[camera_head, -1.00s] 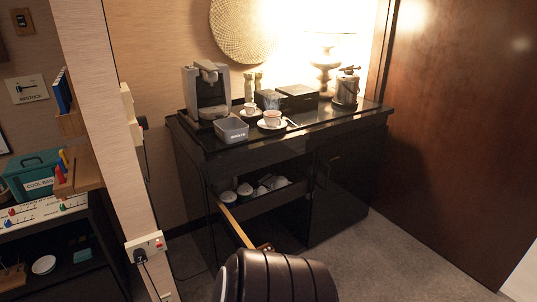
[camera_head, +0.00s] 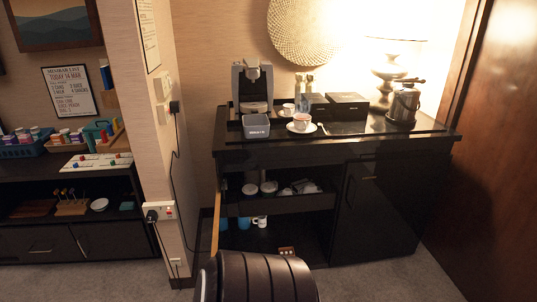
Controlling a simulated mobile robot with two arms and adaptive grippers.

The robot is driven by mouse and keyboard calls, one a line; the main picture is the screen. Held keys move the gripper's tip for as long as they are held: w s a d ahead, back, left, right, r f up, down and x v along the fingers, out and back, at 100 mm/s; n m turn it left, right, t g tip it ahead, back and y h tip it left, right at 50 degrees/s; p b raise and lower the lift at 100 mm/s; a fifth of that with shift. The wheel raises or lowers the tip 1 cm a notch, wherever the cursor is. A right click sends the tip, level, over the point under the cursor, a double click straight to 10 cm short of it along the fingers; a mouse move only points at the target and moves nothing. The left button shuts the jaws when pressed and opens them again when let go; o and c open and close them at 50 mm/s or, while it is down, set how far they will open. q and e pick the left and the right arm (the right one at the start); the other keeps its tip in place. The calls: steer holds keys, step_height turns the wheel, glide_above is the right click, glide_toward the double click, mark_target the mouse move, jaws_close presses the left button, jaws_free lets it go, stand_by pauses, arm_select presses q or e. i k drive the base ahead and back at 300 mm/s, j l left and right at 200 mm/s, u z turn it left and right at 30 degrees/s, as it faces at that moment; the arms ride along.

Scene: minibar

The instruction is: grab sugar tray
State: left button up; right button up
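I cannot tell for sure which thing is the sugar tray. A small grey open box (camera_head: 256,126) with an unreadable front label stands at the front left of the black counter (camera_head: 380,138). Black boxes (camera_head: 335,105) stand behind the cups at the middle of the counter. The open shelf below the counter top holds white cups (camera_head: 269,187) and small pale packet-like items (camera_head: 303,187). Neither of my grippers is in view.
A coffee machine (camera_head: 252,86), a cup on a saucer (camera_head: 302,122), a lamp (camera_head: 397,62) and a metal pot (camera_head: 404,103) stand on the counter. A dark ribbed seat-like thing (camera_head: 262,278) blocks the bottom middle. A wall edge (camera_head: 168,130) juts out at left. Carpet (camera_head: 385,282) is free at right.

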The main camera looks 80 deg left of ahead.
mark_target(290, 248)
steer(key=i+j+u, duration=0.15)
steer(key=i+u, duration=0.15)
steer(key=u, duration=0.2)
steer(key=i+u, duration=0.35)
steer(key=u, duration=0.15)
steer(key=i+l+u, duration=0.1)
steer(key=i+u, duration=0.25)
steer(key=u, duration=0.15)
steer(key=i+l+u, duration=0.25)
steer(key=u, duration=0.25)
